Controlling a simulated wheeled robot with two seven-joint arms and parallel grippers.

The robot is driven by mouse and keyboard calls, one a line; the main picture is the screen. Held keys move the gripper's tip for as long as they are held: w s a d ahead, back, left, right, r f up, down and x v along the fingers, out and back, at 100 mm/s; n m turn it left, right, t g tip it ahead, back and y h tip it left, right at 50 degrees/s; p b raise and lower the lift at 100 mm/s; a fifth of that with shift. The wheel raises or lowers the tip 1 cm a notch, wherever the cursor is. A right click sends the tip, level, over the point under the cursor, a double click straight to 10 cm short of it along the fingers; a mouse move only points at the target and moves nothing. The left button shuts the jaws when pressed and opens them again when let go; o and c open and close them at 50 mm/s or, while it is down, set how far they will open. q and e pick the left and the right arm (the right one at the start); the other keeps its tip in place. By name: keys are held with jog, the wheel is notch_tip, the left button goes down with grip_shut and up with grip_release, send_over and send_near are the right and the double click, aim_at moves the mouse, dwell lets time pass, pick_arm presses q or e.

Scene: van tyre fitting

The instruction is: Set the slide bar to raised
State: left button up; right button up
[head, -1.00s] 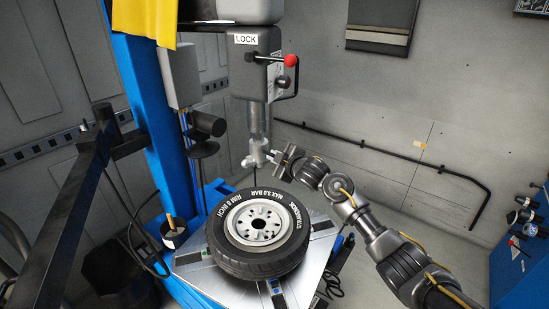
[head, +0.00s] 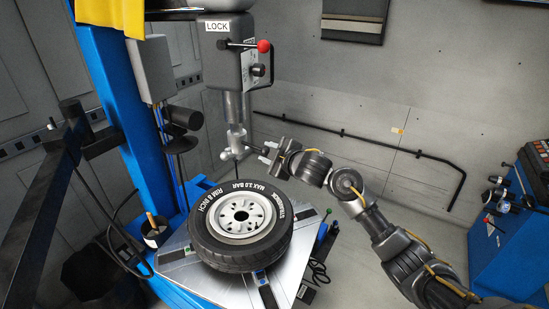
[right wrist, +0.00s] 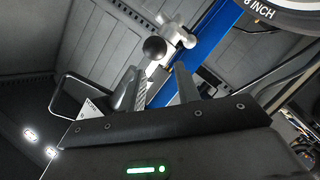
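The slide bar (head: 233,106) is a grey vertical bar coming down from the box marked LOCK (head: 222,48). It ends in a silver tool head (head: 235,146) above the tyre (head: 241,222). A lever with a red knob (head: 263,46) sticks out to the right of the box, with a black knob (head: 258,70) below it. My right gripper (head: 266,152) is just right of the tool head, fingers pointing at it. In the right wrist view the gripper (right wrist: 157,78) is open, with a black ball (right wrist: 155,48) beyond its fingertips and the tool head (right wrist: 178,30) behind. My left gripper is not in view.
The tyre lies flat on the turntable (head: 196,272). A blue column (head: 125,110) rises at left, with a black bar (head: 38,215) in front. A black rail (head: 385,147) runs along the wall. A blue cabinet (head: 515,235) stands at right. The floor between is mostly clear.

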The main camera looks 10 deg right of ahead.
jog(key=v, duration=0.3)
jog(key=shift+s+r, duration=0.1)
